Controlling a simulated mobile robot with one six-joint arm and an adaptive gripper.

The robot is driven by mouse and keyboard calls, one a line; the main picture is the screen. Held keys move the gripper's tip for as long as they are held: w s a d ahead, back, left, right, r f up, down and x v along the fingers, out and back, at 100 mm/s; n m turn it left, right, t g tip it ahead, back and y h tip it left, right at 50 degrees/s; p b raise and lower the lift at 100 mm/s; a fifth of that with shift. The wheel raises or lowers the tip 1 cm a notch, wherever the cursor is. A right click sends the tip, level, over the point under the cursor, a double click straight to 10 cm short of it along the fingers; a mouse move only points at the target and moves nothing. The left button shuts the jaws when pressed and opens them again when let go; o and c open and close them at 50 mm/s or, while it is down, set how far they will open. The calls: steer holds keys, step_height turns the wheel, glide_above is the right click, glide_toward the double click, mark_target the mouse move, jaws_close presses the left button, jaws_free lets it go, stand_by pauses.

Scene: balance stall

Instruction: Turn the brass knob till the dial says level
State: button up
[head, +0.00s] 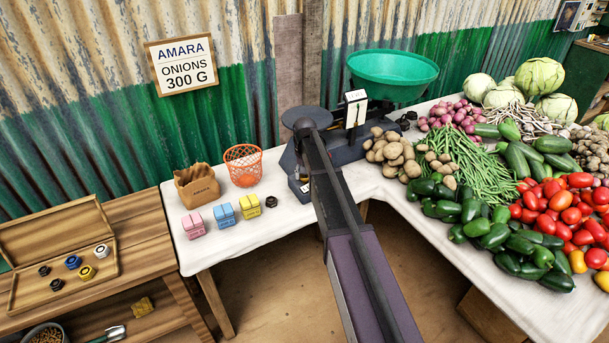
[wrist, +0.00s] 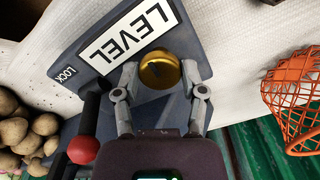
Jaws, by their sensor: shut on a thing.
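The brass knob (wrist: 160,66) is round, with a dark mark on its face. It sits on the blue-grey balance scale (wrist: 68,55) beside a white plate (wrist: 128,36) that reads LEVEL, upside down in the wrist view. My gripper (wrist: 160,75) is shut on the knob, one finger on each side. In the head view the scale (head: 346,152) stands on the white-clothed table with a green pan (head: 392,80) and a dark round plate. My arm hides the knob there. A small white sign (head: 355,110) on the scale is too small to read.
A black lever with a red ball (wrist: 83,150) is left of my gripper, near the word LOCK. An orange basket (wrist: 292,90) is to the right. Potatoes (head: 395,153) lie close to the scale. A paper bag (head: 198,186) and coloured blocks stand at the table's left.

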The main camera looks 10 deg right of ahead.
steer(key=shift+s, duration=0.1)
steer(key=o, duration=1.2)
steer(key=shift+c, duration=0.2)
steer(key=shift+m, duration=0.4)
steer(key=m, duration=0.7)
steer(key=shift+m, duration=0.4)
step_height(320, 180, up, 14)
steer(key=p, duration=1.4)
steer(key=s+f+n+b, duration=0.1)
steer(key=s+n, duration=0.9)
steer(key=s, duration=1.8)
steer(key=shift+f, duration=0.25)
